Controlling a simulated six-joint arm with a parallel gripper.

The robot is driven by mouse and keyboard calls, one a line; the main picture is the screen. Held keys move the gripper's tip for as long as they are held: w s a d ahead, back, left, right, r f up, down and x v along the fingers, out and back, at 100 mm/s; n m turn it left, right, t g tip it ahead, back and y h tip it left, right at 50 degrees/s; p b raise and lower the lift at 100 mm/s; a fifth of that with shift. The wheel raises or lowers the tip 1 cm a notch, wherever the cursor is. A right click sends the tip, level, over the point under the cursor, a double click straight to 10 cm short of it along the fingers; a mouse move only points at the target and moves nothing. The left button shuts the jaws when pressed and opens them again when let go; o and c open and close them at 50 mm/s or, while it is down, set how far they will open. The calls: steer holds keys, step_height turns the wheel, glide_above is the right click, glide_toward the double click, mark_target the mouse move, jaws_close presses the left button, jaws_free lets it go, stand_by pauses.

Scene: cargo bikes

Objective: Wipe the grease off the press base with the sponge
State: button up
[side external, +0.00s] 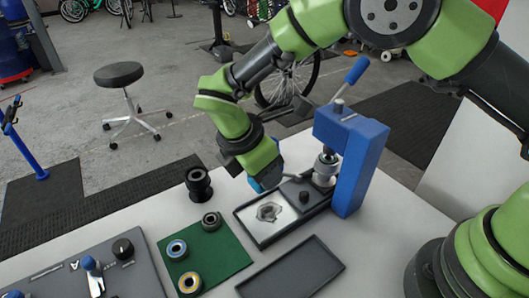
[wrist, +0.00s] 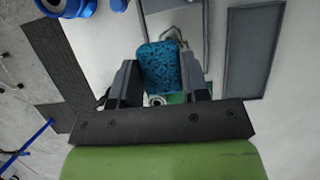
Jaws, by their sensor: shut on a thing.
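The blue press (side external: 352,150) stands at the right of the table, its lever up and back. Its base (side external: 249,236) is a dark-rimmed tray with a pale plate running out to the left. A grey grease smear (side external: 268,212) lies on that plate; part of it shows beyond the sponge in the wrist view (wrist: 172,31). My gripper (wrist: 160,82) is shut on the speckled blue sponge (wrist: 158,66). In the side view the gripper (side external: 262,180) is low by the base's far edge and hides most of the sponge. I cannot tell whether the sponge touches the base.
A green mat (side external: 222,256) with several bearing rings lies left of the base. A black spool-shaped part (side external: 198,184) stands behind it. An empty dark tray (side external: 292,268) lies in front. A control panel (side external: 135,278) is at front left. The press column closes off the right side.

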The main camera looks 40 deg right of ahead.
mark_target(283, 216)
steer(key=shift+f, duration=3.05)
steer(key=shift+s+f, duration=0.4)
steer(key=shift+s, duration=0.15)
steer(key=shift+s+f, duration=0.1)
steer(key=shift+s, duration=1.4)
steer(key=w, duration=0.4)
steer(key=shift+w+d, duration=0.1)
steer(key=shift+d, duration=0.25)
steer(key=shift+s, duration=1.95)
steer(key=shift+w, duration=2)
steer(key=shift+s+r, duration=0.1)
steer(key=shift+r, duration=3.95)
